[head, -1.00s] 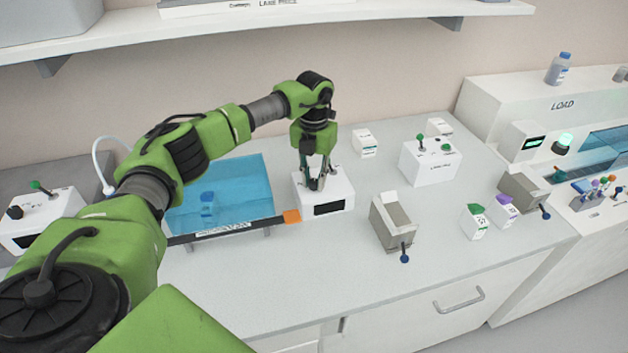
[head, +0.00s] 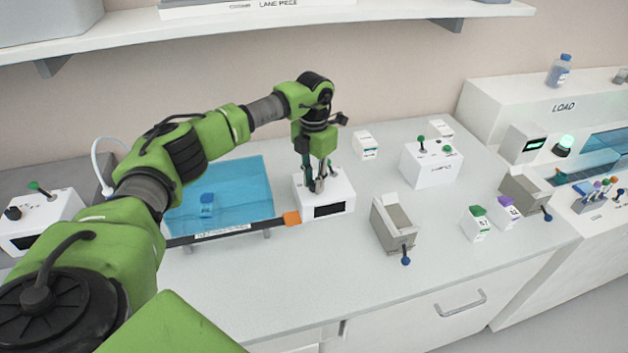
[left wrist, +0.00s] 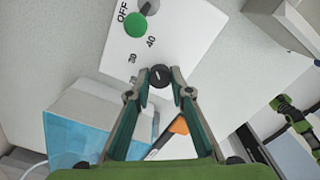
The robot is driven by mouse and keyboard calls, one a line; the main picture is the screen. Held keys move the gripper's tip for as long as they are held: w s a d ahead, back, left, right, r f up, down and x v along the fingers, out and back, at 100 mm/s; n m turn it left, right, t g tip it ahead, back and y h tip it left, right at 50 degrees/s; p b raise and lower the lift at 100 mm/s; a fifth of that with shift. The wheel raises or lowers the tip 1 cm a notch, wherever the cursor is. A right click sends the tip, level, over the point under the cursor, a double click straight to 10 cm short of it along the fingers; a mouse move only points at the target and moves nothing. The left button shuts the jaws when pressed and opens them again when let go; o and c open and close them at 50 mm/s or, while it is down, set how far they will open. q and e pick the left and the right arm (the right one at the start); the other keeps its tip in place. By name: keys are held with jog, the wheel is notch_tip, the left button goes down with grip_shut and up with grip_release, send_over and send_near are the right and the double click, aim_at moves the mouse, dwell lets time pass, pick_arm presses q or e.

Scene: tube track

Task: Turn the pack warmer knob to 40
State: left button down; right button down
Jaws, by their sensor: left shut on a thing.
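My left gripper (head: 317,187) points down onto the box. In the left wrist view its fingertips (left wrist: 160,77) are shut on the small dark round knob (left wrist: 159,75). A short pale mark shows on the knob; which number it points at I cannot tell. My right gripper is not in view.
The blue bath (head: 235,180) lies to the left, with an orange-tipped bar (head: 291,218) along its front. A grey bin-like device (head: 393,224) stands right of the warmer. Another white box with a green lever (head: 432,168) is behind it.

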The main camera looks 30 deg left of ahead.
aim_at(314, 183)
pick_arm(q)
jog(key=c, duration=1.8)
grip_release()
jog(key=shift+r, duration=0.1)
notch_tip(314, 183, up, 12)
jog(key=shift+f, duration=0.1)
